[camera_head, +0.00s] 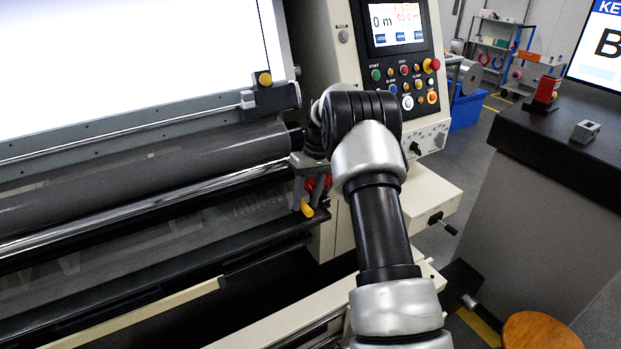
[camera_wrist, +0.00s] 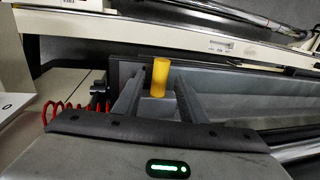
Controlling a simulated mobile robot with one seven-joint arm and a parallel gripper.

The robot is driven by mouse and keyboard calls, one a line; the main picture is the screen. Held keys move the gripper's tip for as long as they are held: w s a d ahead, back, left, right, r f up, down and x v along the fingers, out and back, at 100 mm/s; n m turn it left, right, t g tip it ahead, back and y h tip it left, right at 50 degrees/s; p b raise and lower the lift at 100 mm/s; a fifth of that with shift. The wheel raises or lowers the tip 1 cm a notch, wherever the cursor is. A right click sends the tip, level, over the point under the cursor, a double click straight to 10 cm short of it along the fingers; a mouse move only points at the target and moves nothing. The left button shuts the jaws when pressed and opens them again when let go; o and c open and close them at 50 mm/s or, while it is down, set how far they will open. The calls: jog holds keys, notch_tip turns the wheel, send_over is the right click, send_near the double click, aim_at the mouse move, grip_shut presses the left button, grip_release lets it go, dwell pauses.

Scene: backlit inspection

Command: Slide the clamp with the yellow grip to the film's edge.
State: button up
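My gripper (camera_head: 303,198) points down at the right end of the machine's lower rails. A yellow grip (camera_head: 306,209) shows just below its fingertips in the head view. In the wrist view, this yellow grip (camera_wrist: 159,78) stands between my two spread fingers (camera_wrist: 160,88), with a gap on the left side; contact on the right is unclear. The clamp body under it is mostly hidden. A second yellow grip (camera_head: 265,79) sits on a dark clamp (camera_head: 274,98) on the upper rail, at the lower right corner of the bright white panel (camera_head: 120,55). The film's edge is not clearly distinguishable.
A dark roller (camera_head: 140,178) and a shiny bar (camera_head: 140,211) run left from my gripper. The control panel (camera_head: 402,75) stands behind my arm. A dark counter (camera_head: 570,150) is at right, with a round wooden stool (camera_head: 540,331) below. A red coiled cable (camera_wrist: 62,112) hangs beside my gripper.

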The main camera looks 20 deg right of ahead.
jog(key=d+r+p, duration=0.1)
jog(key=d+r, duration=0.2)
jog(key=r, duration=1.3)
jog(key=shift+w+d+r, duration=0.15)
jog(key=shift+w, duration=0.15)
